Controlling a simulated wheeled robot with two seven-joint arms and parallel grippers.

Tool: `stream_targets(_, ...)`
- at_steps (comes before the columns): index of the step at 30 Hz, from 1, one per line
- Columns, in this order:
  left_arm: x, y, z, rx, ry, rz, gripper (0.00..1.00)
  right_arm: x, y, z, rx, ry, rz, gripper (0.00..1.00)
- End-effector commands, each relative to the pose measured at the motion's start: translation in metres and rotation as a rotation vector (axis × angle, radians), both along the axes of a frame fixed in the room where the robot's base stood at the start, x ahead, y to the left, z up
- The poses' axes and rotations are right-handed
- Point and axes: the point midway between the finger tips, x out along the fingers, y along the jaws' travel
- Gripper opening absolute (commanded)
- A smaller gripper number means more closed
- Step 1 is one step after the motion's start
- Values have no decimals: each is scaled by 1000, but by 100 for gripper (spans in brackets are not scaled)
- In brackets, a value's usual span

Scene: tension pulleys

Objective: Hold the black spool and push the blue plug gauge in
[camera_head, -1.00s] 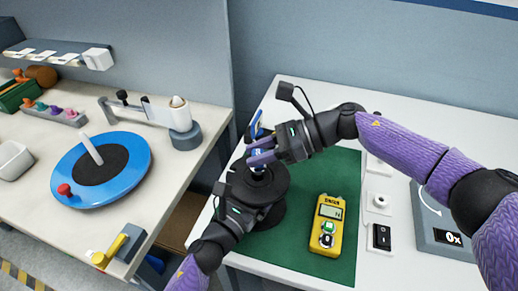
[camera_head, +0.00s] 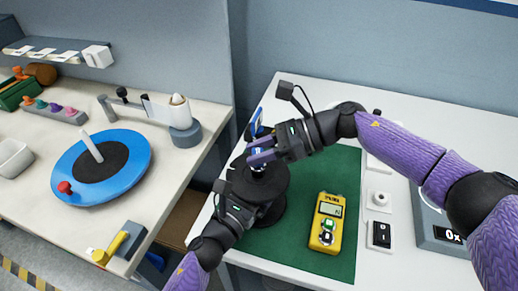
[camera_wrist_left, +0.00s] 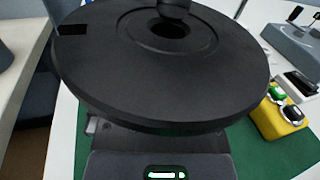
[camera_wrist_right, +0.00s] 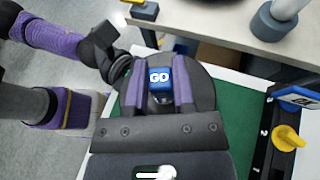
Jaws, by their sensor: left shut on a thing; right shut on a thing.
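The black spool (camera_head: 271,186) stands upright on the green mat (camera_head: 345,175). My left gripper (camera_head: 246,192) reaches its near left side, shut on it; the upper flange hides the fingers in the left wrist view. That view shows the flange (camera_wrist_left: 100,75) with its centre hole, and a dark rounded tip directly over or in the hole. My right gripper (camera_head: 262,157) is above the spool, shut on the blue plug gauge (camera_wrist_right: 159,77). The gauge reads "GO" and sits between the purple fingers. I cannot tell how deep its tip is in the hole.
A yellow meter (camera_head: 326,222) lies on the mat right of the spool. A switch box (camera_head: 380,234) and a grey scale (camera_head: 440,232) are farther right. The left bench holds a blue turntable (camera_head: 133,157) and a roller stand (camera_head: 186,136). A gap separates the bench and table.

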Motion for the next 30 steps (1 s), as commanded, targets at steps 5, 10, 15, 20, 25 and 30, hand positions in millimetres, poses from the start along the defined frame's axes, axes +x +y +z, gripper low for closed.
stream_targets(5,-1,0,-2,1,4,0,17,0,0,-1,0,0,0,0)
stream_targets(10,-1,0,-2,1,4,0,17,0,0,-6,1,0,0,0)
stream_targets(15,-1,0,-2,1,4,0,17,0,0,-12,1,0,0,0)
stream_targets(20,-1,0,-2,1,4,0,17,0,0,-18,1,0,0,0)
stream_targets(25,-1,0,-2,1,4,0,17,0,0,-24,1,1,0,0)
stream_targets(30,-1,0,-2,1,4,0,17,0,0,-24,0,0,0,0)
